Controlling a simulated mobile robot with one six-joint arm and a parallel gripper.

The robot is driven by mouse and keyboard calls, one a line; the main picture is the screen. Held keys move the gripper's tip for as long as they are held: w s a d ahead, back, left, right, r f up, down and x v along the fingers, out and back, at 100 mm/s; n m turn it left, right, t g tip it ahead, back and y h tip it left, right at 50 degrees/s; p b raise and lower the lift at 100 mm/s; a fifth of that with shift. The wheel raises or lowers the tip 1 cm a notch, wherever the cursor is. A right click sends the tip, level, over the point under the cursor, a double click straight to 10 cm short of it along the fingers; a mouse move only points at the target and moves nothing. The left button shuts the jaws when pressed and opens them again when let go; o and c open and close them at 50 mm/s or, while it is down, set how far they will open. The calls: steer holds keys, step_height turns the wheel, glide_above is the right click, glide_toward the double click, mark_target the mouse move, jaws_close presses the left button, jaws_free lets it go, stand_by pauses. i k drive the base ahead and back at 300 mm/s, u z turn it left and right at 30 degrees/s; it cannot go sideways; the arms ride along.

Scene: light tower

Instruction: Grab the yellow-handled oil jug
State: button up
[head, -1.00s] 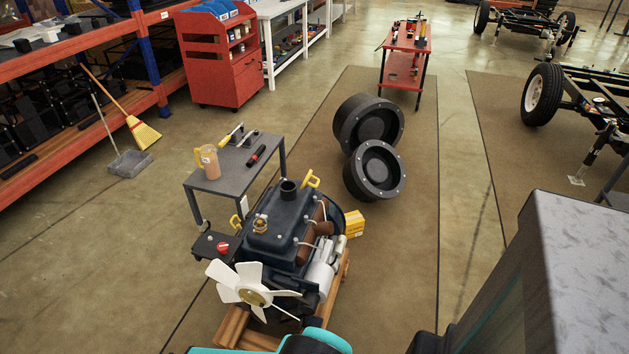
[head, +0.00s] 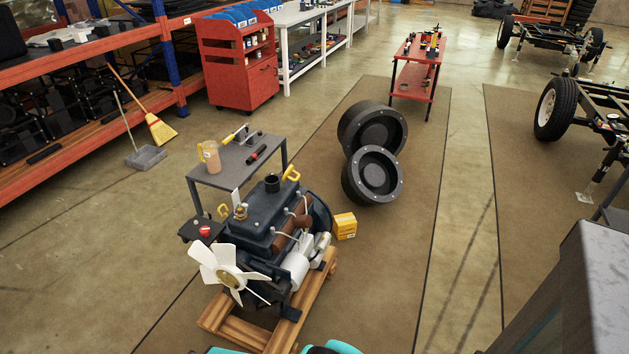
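The oil jug (head: 210,156) is a translucent, brownish jug with a yellow handle on its left side. It stands upright at the left end of a small grey table (head: 222,178), behind the engine in the head view. My gripper does not show in this view. Teal and dark parts at the bottom edge look like parts of my own body.
An engine (head: 265,230) with a white fan stands on a wooden pallet (head: 285,325) in front of the table. Two black drums (head: 370,175) and a yellow box (head: 344,226) lie to the right. A broom (head: 160,130) and dustpan (head: 146,157) stand left.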

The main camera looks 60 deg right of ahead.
mark_target(210, 151)
steer(key=k, duration=1.1)
steer(key=z, duration=1.3)
steer(key=i, duration=1.05)
steer(key=u, duration=0.1)
